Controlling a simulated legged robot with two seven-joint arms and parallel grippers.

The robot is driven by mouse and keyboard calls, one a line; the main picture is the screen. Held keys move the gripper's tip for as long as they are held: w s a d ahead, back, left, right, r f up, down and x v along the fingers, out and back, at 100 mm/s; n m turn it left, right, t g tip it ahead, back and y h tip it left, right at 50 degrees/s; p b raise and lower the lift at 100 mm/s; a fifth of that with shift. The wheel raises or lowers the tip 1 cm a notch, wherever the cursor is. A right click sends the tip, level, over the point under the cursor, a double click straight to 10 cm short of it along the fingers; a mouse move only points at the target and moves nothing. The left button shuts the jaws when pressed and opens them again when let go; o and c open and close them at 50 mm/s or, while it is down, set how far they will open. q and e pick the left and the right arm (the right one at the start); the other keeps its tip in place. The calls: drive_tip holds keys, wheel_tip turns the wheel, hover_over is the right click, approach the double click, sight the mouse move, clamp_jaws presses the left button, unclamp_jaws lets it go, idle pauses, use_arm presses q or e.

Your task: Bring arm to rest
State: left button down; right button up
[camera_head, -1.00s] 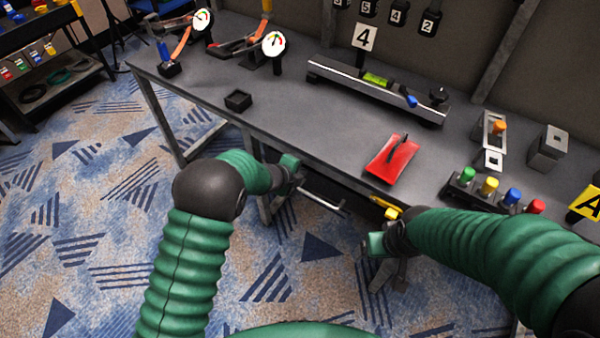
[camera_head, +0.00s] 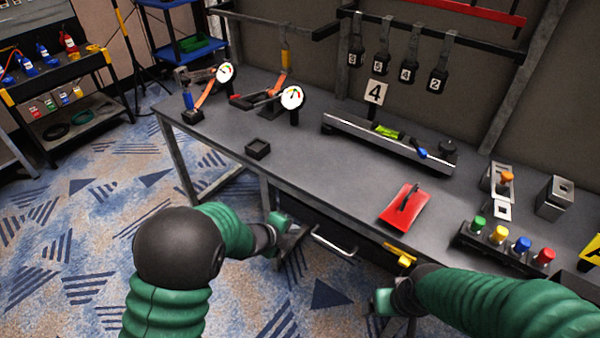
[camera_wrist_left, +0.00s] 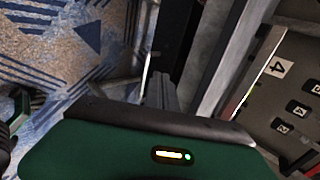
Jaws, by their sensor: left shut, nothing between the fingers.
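My left arm, in a green ribbed sleeve with a black elbow, comes in from the left in the head view. Its gripper (camera_head: 291,241) is shut and empty, low in front of the workbench's front edge, apart from the bench. In the left wrist view the left gripper's fingers (camera_wrist_left: 160,92) point ahead beyond the green housing, with nothing held. My right arm comes in from the right. Its gripper (camera_head: 392,322) hangs below the bench edge near the bottom of the picture, partly hidden, and I cannot tell its jaw state.
The grey workbench (camera_head: 330,178) carries a red plate (camera_head: 404,206), a small black tray (camera_head: 258,149), gauges, a level rail (camera_head: 385,143) and colored buttons (camera_head: 510,240). A drawer handle (camera_head: 334,243) and yellow piece (camera_head: 400,254) sit at its front. Open carpet (camera_head: 90,215) lies left.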

use_arm(q)
drive_tip(key=s+a+r+n+y, duration=0.2)
drive_tip(key=s+a+n+y, duration=0.15)
drive_tip(key=a+n, duration=0.35)
drive_tip(key=s+a+r+n+y, duration=0.2)
drive_tip(key=s+a+n, duration=0.2)
drive_tip(key=a+n, duration=0.3)
drive_tip(key=s+a+n+g, duration=0.25)
drive_tip(key=s+n, duration=0.35)
drive_tip(key=s, duration=0.3)
drive_tip(key=s+a+n+g, duration=0.1)
drive_tip(key=s+n+g, duration=0.2)
drive_tip(key=s+n, duration=0.4)
wheel_tip(320, 180, up, 18)
drive_tip(key=m+p, duration=0.1)
drive_tip(key=p, duration=1.6)
drive_tip(key=shift+s+m, duration=0.3)
drive_tip(key=shift+m, duration=0.1)
drive_tip(key=shift+t, duration=0.25)
